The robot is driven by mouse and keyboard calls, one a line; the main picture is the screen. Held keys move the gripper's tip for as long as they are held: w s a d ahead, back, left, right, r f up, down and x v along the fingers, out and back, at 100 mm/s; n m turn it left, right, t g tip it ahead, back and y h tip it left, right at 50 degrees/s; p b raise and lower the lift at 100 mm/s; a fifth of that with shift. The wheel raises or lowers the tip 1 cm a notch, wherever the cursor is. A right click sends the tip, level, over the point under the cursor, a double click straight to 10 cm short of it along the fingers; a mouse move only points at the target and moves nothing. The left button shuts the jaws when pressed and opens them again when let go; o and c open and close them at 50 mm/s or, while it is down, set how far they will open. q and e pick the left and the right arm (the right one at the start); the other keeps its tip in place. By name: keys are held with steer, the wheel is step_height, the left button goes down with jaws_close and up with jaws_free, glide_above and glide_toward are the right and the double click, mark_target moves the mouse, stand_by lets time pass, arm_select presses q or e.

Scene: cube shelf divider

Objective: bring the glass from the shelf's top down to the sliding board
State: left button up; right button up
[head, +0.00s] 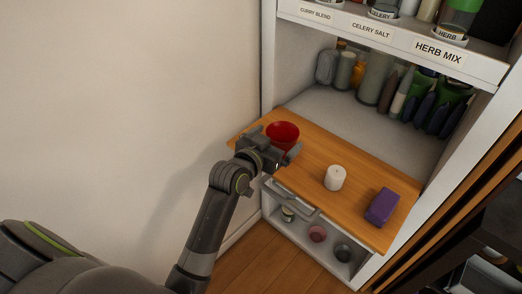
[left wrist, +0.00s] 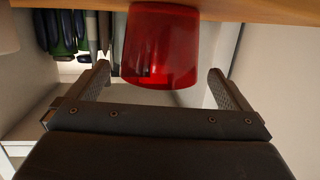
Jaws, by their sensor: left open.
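The red glass (head: 282,135) stands at the left end of the wooden sliding board (head: 310,158), upright as far as I can see. My left gripper (head: 270,152) is at the glass, on its near side. In the left wrist view the glass (left wrist: 160,45) is between the two fingers of the open gripper (left wrist: 160,72), with a gap on each side. That view appears upside down, with the board (left wrist: 250,10) along its top edge. The gripper hides the lower near part of the glass in the head view. My right gripper is not in view.
A white candle-like cylinder (head: 335,178) and a purple box (head: 382,206) stand further right on the board. Labelled jars (head: 448,33) line the shelf above. Bottles (head: 375,78) stand behind the board. Small jars (head: 317,232) sit in the compartment below.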

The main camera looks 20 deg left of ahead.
arm_select(q)
steer(key=v, duration=1)
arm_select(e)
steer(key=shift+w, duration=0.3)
arm_select(q)
steer(key=shift+s, duration=0.1)
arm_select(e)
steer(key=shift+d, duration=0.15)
